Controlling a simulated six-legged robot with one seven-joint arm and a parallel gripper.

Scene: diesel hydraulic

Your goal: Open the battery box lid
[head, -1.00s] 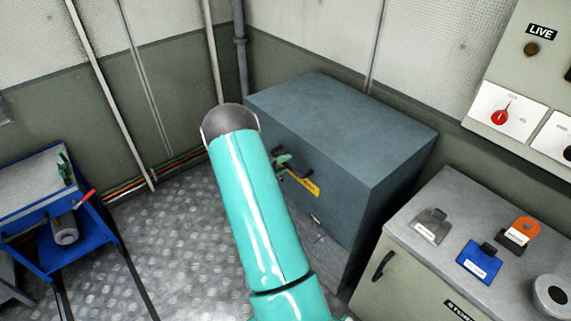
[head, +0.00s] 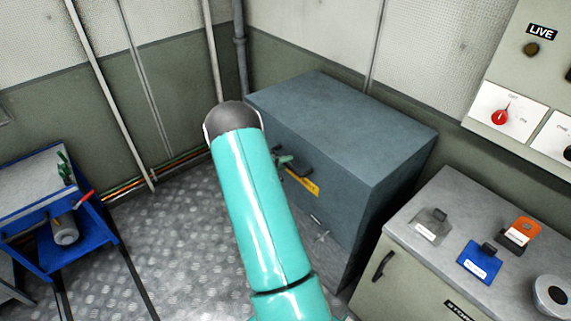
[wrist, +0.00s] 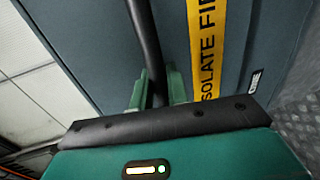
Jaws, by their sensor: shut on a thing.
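The battery box (head: 390,195) is a blue-grey metal box in the corner, and its flat lid (head: 335,115) looks closed. A black handle (head: 300,172) is on its front, above a yellow label (head: 303,183). In the wrist view, the black handle bar (wrist: 146,40) runs between the green fingers of my gripper (wrist: 158,88), which is shut on it. The yellow label (wrist: 208,50) reads "ISOLATE FI…", cut off. In the head view, my gripper (head: 287,160) is small at the handle, and my arm hides part of the box front.
A grey-topped cabinet (head: 420,255) stands right of the box, with tags (head: 480,262) on top. A wall panel with a red switch (head: 501,117) is above it. A blue trolley (head: 90,245) is at left. Metal floor (head: 185,240) between is clear.

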